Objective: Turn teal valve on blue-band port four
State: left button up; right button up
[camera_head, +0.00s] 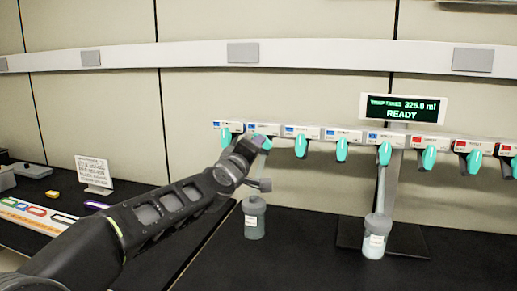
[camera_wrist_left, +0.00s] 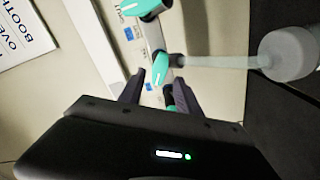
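Teal valves hang in a row from the white manifold (camera_head: 328,133) in the head view. The blue-band ports are on its left part; their numbers are too small to read. One teal valve (camera_head: 342,150) stands clear, fourth from the left. My left gripper (camera_head: 257,145) is at the second valve from the left and partly hides it. In the left wrist view my left gripper (camera_wrist_left: 160,92) has its fingers apart, with a bit of teal low between them by the right finger. Another teal valve (camera_wrist_left: 161,68) lies just beyond the fingertips. Contact cannot be told. My right gripper is not in view.
A capped jar (camera_head: 254,220) stands below my left gripper. Another jar (camera_head: 375,238) hangs or stands below the fifth valve. Red-band ports (camera_head: 465,145) are at the right. A display (camera_head: 403,107) reads READY. The black bench front is clear at the right.

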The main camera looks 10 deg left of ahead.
pick_arm(q)
jog(key=s, duration=0.3)
jog(key=shift+a, duration=0.1)
